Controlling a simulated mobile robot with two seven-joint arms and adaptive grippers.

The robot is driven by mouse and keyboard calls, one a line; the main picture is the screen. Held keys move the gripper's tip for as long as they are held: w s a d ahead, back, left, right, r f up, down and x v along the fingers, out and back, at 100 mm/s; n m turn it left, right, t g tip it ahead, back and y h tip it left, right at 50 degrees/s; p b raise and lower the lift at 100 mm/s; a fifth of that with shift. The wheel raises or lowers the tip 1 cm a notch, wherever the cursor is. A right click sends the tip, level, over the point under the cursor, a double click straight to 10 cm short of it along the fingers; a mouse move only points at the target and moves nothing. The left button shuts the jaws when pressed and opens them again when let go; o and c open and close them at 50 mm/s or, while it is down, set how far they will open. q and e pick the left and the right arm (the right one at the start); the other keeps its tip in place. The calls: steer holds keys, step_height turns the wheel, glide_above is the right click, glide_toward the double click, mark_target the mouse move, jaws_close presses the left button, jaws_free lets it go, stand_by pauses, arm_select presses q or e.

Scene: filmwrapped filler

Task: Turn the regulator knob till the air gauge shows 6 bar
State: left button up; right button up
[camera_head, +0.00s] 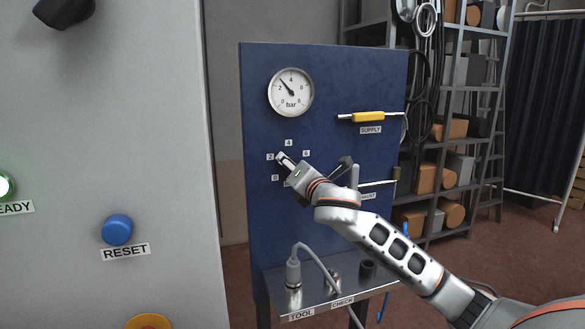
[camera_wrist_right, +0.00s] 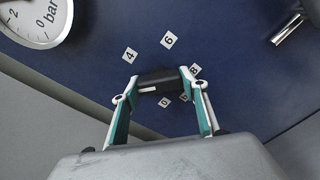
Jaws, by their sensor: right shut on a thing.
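The air gauge (camera_head: 290,92) is a round white dial marked bar at the top of the blue panel. Its needle points up and left, between 2 and 4, at roughly 3. In the right wrist view the gauge (camera_wrist_right: 35,18) is cut off and its needle is out of sight. The black regulator knob (camera_wrist_right: 157,76) has number labels around it and sits between the fingers of my right gripper (camera_head: 284,160). That gripper (camera_wrist_right: 159,80) is shut on the knob. In the head view the gripper largely hides the knob. My left gripper is not in view.
A yellow-handled SUPPLY valve (camera_head: 368,117) is right of the gauge. Another lever valve (camera_head: 377,183) is partly behind my right wrist. Below, a metal ledge (camera_head: 330,303) carries a plug (camera_head: 293,270) with a cable. A grey cabinet with a blue RESET button (camera_head: 117,229) stands left.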

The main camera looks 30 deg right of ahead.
steer(key=m, duration=0.4)
steer(key=shift+m, duration=0.3)
steer(key=m, duration=0.4)
steer(key=shift+m, duration=0.3)
steer(key=m, duration=0.4)
steer(key=shift+m, duration=0.3)
steer(key=shift+r+m, duration=0.1)
steer(key=shift+m, duration=2.1)
steer(key=o, duration=1.1)
